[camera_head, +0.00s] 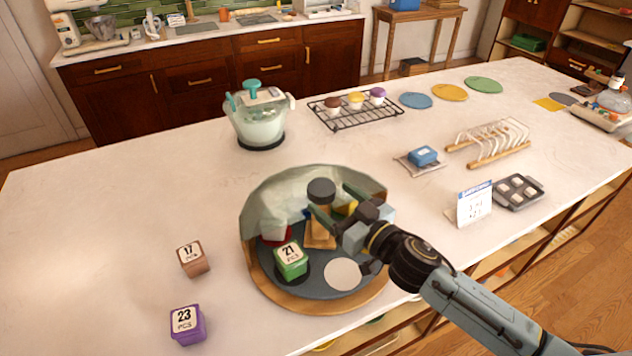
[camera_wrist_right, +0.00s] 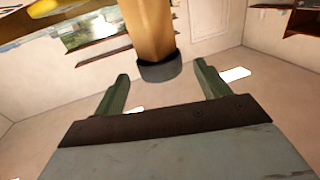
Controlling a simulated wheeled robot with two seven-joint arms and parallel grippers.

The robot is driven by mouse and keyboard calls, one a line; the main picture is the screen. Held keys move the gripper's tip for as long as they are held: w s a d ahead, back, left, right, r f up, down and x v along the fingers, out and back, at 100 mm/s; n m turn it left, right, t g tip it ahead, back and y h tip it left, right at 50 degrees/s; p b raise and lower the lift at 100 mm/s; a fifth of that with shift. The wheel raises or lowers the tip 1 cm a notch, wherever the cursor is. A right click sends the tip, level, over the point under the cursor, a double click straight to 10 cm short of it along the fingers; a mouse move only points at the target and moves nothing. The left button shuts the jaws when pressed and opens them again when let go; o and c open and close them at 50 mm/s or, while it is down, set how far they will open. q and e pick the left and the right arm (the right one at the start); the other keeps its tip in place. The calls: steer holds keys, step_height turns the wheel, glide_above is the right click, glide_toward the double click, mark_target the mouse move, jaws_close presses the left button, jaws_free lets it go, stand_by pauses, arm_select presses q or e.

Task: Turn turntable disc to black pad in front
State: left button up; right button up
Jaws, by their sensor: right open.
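The turntable disc (camera_head: 315,283) is dark grey, on a wooden base, with a pale curved wall behind it. A green box marked 21 (camera_head: 291,260) sits on a black round pad (camera_head: 302,281) at the disc's front left. A light round pad (camera_head: 342,274) lies bare at front right. A wooden post with a dark cap (camera_head: 321,190) rises from the disc. My right gripper (camera_head: 333,203) is open at the post. In the right wrist view the post's dark cap (camera_wrist_right: 158,70) shows between the spread fingers; I cannot tell whether they touch it. My left gripper is out of view.
A brown box marked 17 (camera_head: 193,259) and a purple box marked 23 (camera_head: 187,324) stand left of the turntable. A calendar stand (camera_head: 474,204) and a dark tray (camera_head: 518,191) are at right. The tabletop left of the turntable is mostly clear.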

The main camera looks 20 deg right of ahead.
mark_target(313, 182)
steer(key=x, duration=0.6)
steer(key=shift+w+a+p, duration=0.1)
steer(key=shift+w+p, duration=0.1)
steer(key=shift+p, duration=0.1)
steer(key=c, duration=1.4)
